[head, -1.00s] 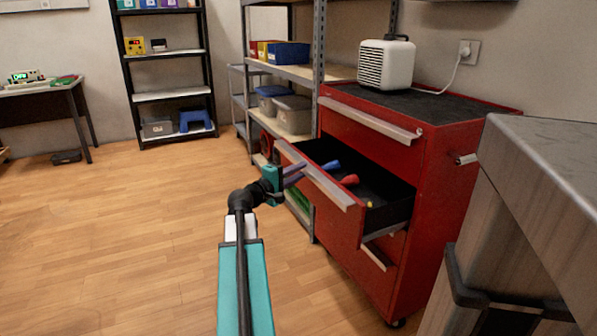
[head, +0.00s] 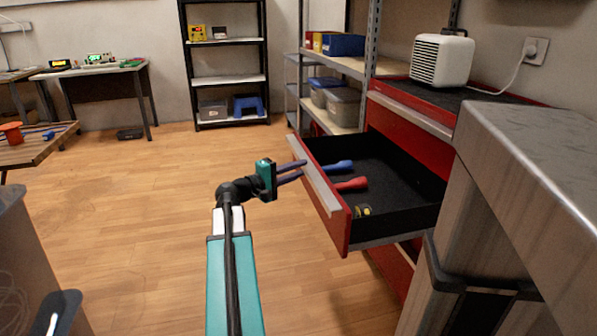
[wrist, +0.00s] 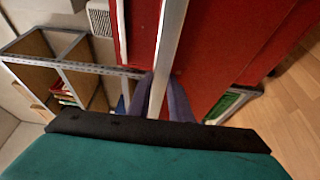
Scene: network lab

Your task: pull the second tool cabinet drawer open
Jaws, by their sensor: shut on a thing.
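The red tool cabinet (head: 408,140) stands at the right in the head view, partly hidden by a grey metal counter. Its second drawer (head: 340,222) is pulled well out, with its black inside showing. In it lie a blue-handled tool (head: 338,167), a red-handled tool (head: 350,184) and a small yellow item (head: 363,210). A pale handle strip (head: 318,183) runs along the top of the drawer front. My gripper (head: 300,170) is at the far part of this handle. In the wrist view its purple fingers lie on both sides of the handle strip (wrist: 170,50), shut on it.
The grey metal counter (head: 535,170) fills the right foreground. A white heater (head: 441,60) stands on the cabinet top. Shelving with bins (head: 340,105) stands behind the cabinet. A wooden table (head: 40,150) is at the left. The wooden floor between is clear.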

